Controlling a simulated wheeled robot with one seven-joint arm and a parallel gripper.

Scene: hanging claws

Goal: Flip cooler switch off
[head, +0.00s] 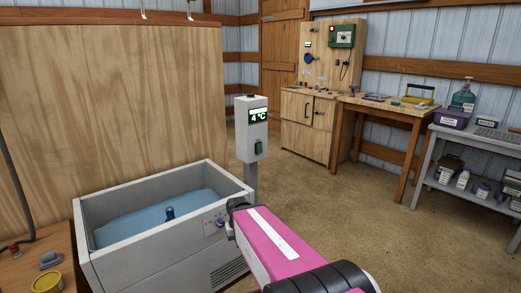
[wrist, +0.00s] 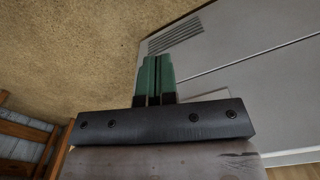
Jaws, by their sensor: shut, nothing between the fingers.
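The cooler (head: 160,265) is an open grey box with blue water in it, in the lower left of the head view. A grey control box (head: 252,117) on a post stands at its right rear corner, its display lit with "4 °C". My gripper (wrist: 155,78) has green fingers, shut together and empty, in the wrist view. Beyond them are the cooler's grey side (wrist: 235,50) and the floor. In the head view my pink arm reaches to the cooler's right front, and the fingers are hidden.
A small panel (head: 213,221) is on the cooler's front. A wooden partition (head: 110,100) stands behind the cooler. A workbench (head: 390,108) and grey shelf (head: 485,142) stand at right. The middle floor is clear.

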